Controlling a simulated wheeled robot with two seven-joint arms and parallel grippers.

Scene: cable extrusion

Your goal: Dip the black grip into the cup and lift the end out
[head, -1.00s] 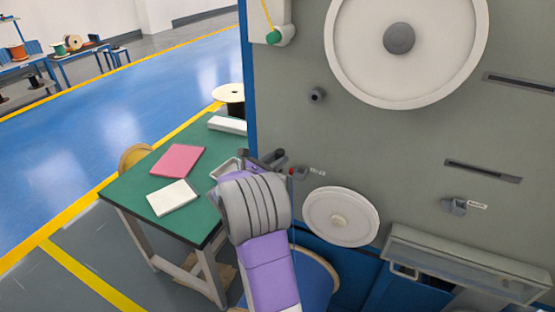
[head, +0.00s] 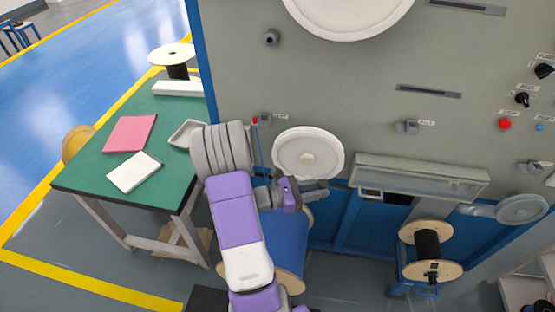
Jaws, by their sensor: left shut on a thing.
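My left gripper (head: 318,190) is at the end of my grey and purple arm, in front of the machine, just below the lower white wheel. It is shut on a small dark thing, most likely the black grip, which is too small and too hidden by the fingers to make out. The gripper is just left of a small white-rimmed box under the machine's long trough (head: 425,172). I cannot make out a cup with certainty. My right gripper is not in view.
The lower white wheel (head: 308,152) juts from the grey machine panel (head: 340,80) close above the gripper. A green table (head: 165,185) with a pink pad (head: 130,133), a white pad (head: 134,172) and a white tray stands left. A black-wound spool (head: 428,245) stands lower right.

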